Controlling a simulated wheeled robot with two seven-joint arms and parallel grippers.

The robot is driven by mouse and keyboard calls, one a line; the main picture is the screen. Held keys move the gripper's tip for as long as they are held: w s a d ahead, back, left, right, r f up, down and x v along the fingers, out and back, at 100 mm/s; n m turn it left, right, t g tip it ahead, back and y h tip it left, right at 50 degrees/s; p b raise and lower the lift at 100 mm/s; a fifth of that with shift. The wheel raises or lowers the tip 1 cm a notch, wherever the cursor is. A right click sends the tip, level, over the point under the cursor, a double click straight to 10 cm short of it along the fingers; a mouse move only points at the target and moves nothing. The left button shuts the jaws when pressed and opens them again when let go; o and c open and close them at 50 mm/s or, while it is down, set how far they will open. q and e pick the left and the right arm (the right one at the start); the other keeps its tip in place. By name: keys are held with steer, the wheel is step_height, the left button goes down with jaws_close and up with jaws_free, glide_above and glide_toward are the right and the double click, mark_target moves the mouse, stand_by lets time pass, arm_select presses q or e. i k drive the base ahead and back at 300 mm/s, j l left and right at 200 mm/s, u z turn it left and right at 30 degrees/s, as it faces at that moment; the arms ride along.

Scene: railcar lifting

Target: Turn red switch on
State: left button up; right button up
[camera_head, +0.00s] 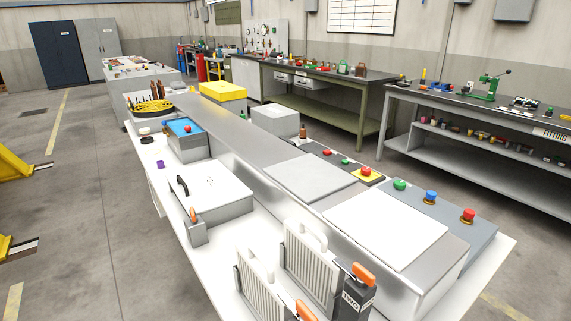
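Several red controls are in view, and I cannot tell which one is the task's red switch. A large red knob (468,215) sits at the right end of a grey control panel (425,212), beside a blue knob (430,196) and a green knob (399,184). A red push button on a yellow base (366,172) is to their left. A small red button (327,152) is on the dark strip. Another red button (187,128) is on a blue-topped box. On or off states are too small to tell.
White ribbed units (308,265) with handles stand at the near edge, beside a dark box with an orange lever (363,274). A grey box with a black handle (215,190) is to their left. Workbenches (480,125) line the back.

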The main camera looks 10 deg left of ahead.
mark_target(366, 171)
steer(key=l+u, duration=0.25)
steer(key=l, duration=0.6)
steer(key=l+u, duration=0.25)
steer(key=l, duration=0.65)
steer(key=i+l+u, duration=0.25)
steer(key=l+u, duration=0.25)
steer(key=l, duration=0.6)
steer(key=l+u, duration=0.45)
steer(key=l, duration=0.6)
steer(key=k+l+u, duration=0.1)
steer(key=l+u, duration=0.4)
steer(key=l, duration=0.65)
steer(key=l+u, duration=0.2)
steer(key=l, duration=0.3)
steer(key=l+u, duration=0.25)
steer(key=l, duration=0.2)
steer(key=k+l+u, duration=0.2)
steer(key=l, duration=0.25)
steer(key=l+u, duration=0.25)
steer(key=l, duration=0.25)
steer(key=i+l+u, duration=0.25)
steer(key=l, duration=0.15)
steer(key=i+l+u, duration=0.2)
steer(key=l, duration=0.2)
steer(key=l+u, duration=0.25)
steer(key=l, duration=0.15)
steer(key=i+l+u, duration=0.2)
steer(key=l, duration=0.3)
steer(key=k, duration=0.1)
